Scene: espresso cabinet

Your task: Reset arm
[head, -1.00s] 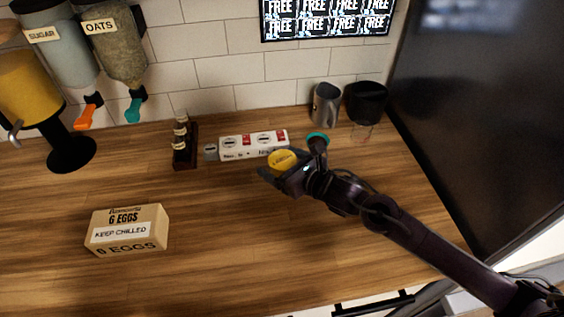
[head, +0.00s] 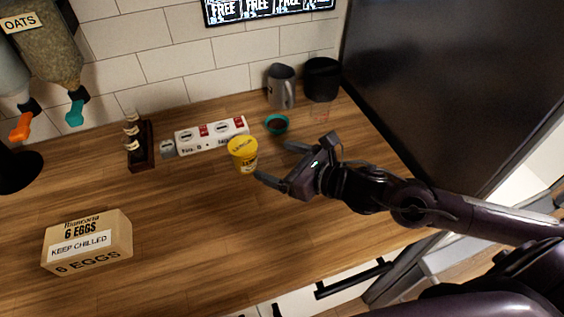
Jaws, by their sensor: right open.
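My right gripper (head: 276,164) is open in the head view, above the wooden counter right of its middle. Its two fingers point left and are apart, with nothing between them. A yellow cup (head: 243,154) stands upright on the counter just left of the fingertips, apart from them as far as I can tell. My right arm reaches in from the right edge. My left gripper is not in view.
A small teal bowl (head: 276,125) stands behind the gripper. A white socket strip (head: 212,135), a dark wooden rack (head: 139,145), a grey pitcher (head: 281,86) and a black container (head: 321,79) stand along the wall. An egg box (head: 87,242) sits front left. The front middle counter is clear.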

